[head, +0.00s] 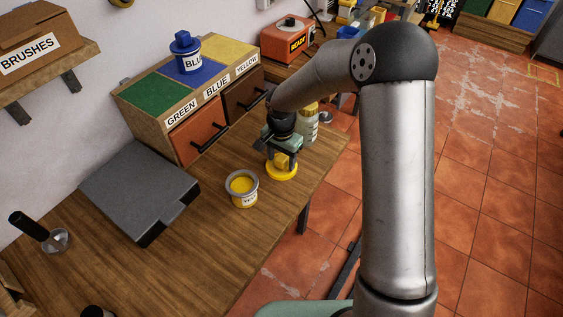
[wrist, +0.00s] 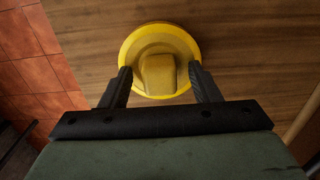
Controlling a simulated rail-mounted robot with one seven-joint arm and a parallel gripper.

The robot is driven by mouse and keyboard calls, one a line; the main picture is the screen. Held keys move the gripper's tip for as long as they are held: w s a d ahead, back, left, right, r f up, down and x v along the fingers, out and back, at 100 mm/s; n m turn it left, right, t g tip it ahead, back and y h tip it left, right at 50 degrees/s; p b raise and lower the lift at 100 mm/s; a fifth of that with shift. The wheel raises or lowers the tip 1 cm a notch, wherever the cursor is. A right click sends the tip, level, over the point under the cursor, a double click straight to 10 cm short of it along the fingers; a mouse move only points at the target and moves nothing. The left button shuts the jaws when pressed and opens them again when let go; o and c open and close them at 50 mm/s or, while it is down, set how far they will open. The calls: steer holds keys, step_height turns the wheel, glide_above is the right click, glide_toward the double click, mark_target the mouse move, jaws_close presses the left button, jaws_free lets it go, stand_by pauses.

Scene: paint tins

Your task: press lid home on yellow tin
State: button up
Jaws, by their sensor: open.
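The yellow tin (head: 243,188) stands open on the wooden workbench in the head view, with yellow paint showing inside and a partly readable white label on its front. The yellow lid (head: 281,172) lies on the bench to the right of the tin, apart from it. The lid also shows in the wrist view (wrist: 160,60), with a raised block-shaped knob on top. My gripper (head: 283,156) is over the lid. In the wrist view my open gripper (wrist: 162,80) has one finger on each side of the knob, with gaps visible. The tin is not in the wrist view.
A blue tin (head: 187,57) stands on the blue section of the colour-topped drawer unit (head: 187,93). A dark grey flat case (head: 138,190) lies left of the yellow tin. A pale bottle (head: 308,125) stands close behind my gripper. The front bench is mostly clear.

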mark_target(282, 158)
steer(key=c, duration=1)
steer(key=shift+c, duration=0.2)
steer(key=shift+r, duration=0.4)
step_height(282, 158, up, 3)
steer(key=shift+s+d+f+b, duration=0.1)
steer(key=shift+s+b, duration=0.05)
steer(key=shift+b, duration=0.65)
steer(key=s+d+r+b, duration=0.2)
steer(key=s+d+r, duration=0.1)
steer(key=s+r, duration=0.6)
steer(key=s, duration=0.4)
steer(key=shift+d+r, duration=0.2)
steer(key=shift+d, duration=0.2)
steer(key=shift+s, duration=0.1)
